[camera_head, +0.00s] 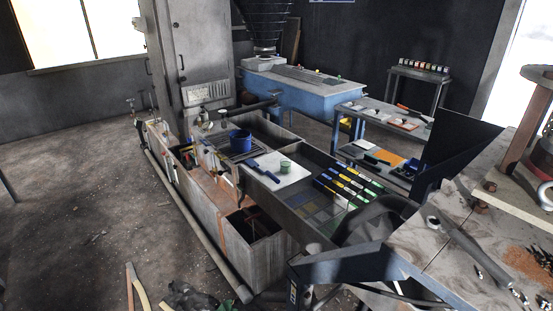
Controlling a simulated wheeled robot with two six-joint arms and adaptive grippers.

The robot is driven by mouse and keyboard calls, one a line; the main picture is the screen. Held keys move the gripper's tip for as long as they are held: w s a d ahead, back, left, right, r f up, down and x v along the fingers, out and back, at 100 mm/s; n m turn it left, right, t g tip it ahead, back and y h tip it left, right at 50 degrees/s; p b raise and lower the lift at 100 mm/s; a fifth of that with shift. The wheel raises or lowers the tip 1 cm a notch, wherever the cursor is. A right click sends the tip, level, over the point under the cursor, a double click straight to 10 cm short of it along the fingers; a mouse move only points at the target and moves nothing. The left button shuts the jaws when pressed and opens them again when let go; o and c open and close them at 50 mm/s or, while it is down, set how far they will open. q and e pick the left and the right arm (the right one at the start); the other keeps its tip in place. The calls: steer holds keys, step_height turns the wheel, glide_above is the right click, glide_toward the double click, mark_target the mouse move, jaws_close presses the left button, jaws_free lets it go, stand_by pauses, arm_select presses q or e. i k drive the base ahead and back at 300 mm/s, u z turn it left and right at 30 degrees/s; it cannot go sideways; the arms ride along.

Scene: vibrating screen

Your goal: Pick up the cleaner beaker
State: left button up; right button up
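A dark blue beaker-like cup (240,142) stands upright on the long grey machine near the middle of the head view. A small pale green round container (285,166) stands to its right on a white sheet (280,178), with a blue-handled tool (263,170) lying beside it. I cannot tell from the picture which of these two is the cleaner beaker. Their insides are too small to make out. I do not see either of my grippers in this view.
Several coloured-handled tools (347,185) lie in a tray right of the white sheet. An open bin (254,225) is at the machine's near end. A cluttered workbench (420,238) fills the lower right. Floor (75,215) at left is mostly clear.

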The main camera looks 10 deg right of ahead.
mark_target(286, 166)
steer(key=u, duration=0.55)
steer(key=i, duration=2.1)
steer(key=z, duration=0.5)
